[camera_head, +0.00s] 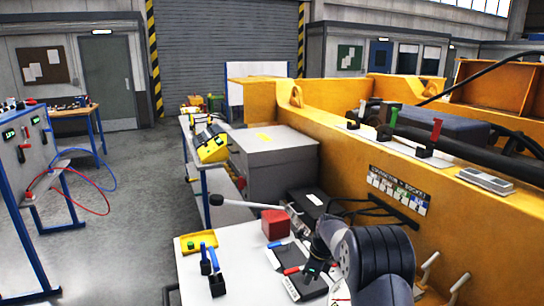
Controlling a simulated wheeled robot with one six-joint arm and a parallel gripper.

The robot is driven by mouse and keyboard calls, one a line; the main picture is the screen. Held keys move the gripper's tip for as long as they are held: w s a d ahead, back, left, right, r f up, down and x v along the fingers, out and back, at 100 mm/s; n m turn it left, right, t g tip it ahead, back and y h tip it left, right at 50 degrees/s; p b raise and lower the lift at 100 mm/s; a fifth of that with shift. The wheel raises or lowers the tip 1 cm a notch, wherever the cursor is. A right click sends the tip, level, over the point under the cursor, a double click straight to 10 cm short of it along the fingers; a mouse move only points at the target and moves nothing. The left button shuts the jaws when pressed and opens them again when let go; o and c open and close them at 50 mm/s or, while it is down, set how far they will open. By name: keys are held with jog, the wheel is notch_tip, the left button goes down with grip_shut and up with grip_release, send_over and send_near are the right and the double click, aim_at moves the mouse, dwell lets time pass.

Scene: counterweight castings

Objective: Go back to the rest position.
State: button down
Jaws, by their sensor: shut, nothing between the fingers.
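My arm comes in at the lower right of the head view, bent over the white workbench (228,262). My gripper (311,273) appears as a small dark shape below the arm's grey joint, low over the bench. It is shut with nothing held. It overlaps dark items on the bench in the picture, so I cannot tell its exact height or whether it touches them. Part of it is hidden by the arm.
A large yellow casting (345,150) stands close on the right. A grey box (272,165) is behind. Open floor (135,200) lies left.

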jog(key=shift+w+d+f+n, duration=0.15)
jog(key=shift+d+n, duration=0.15)
jog(key=shift+n, duration=0.1)
jog(key=shift+w+d+n, duration=0.15)
jog(key=shift+d+n, duration=0.15)
jog(key=shift+d, duration=0.05)
jog(key=shift+d+n+g, duration=0.3)
jog(key=shift+n, duration=0.5)
jog(key=d+n, duration=0.1)
jog(key=n, duration=0.1)
jog(key=w+d+n+g+p, duration=0.1)
jog(key=n, duration=0.1)
jog(key=shift+d, duration=0.25)
jog(key=shift+w+d+n, duration=0.15)
jog(key=shift+d+n, duration=0.1)
jog(key=shift+n, duration=0.05)
jog(key=shift+w+d+b, duration=0.1)
jog(key=shift+d+b, duration=0.3)
jog(key=shift+d, duration=0.2)
